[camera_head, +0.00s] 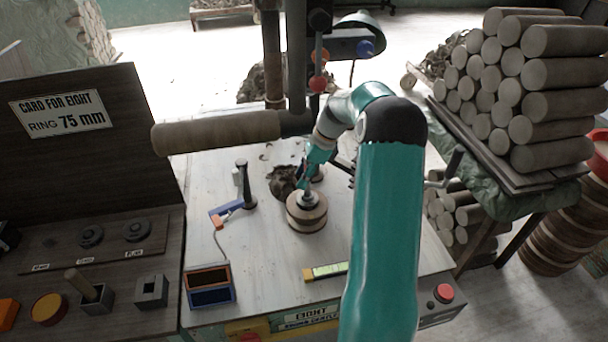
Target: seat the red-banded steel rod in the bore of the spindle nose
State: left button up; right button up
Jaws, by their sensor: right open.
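My right arm comes in from the lower right, and its gripper (308,180) is open just above a round tan stepped piece (306,218) on the pale machine table. A short steel part (308,199) stands up from the middle of that piece; it looks like the spindle nose, but its bore does not show. A small reddish spot shows at the gripper's fingertips; I cannot tell whether it is the red-banded rod's band. The rod is not clearly seen elsewhere. My left gripper is not in view.
A dark post (243,186) and an orange-and-blue box (209,285) stand left of the spindle. A thick horizontal roll (215,132) crosses behind. Stacked cylinders (510,92) fill the right.

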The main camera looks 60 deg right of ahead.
jog(key=shift+r, duration=0.1)
jog(key=s+d+r+b, duration=0.1)
jog(key=s+d+r, duration=0.1)
jog(key=s, duration=0.4)
jog(key=s+d+r+b, duration=0.1)
jog(key=s+d+r, duration=0.1)
jog(key=s+d, duration=0.2)
jog(key=shift+s+d+r, duration=0.15)
jog(key=shift+s+r, duration=0.2)
jog(key=shift+s, duration=0.8)
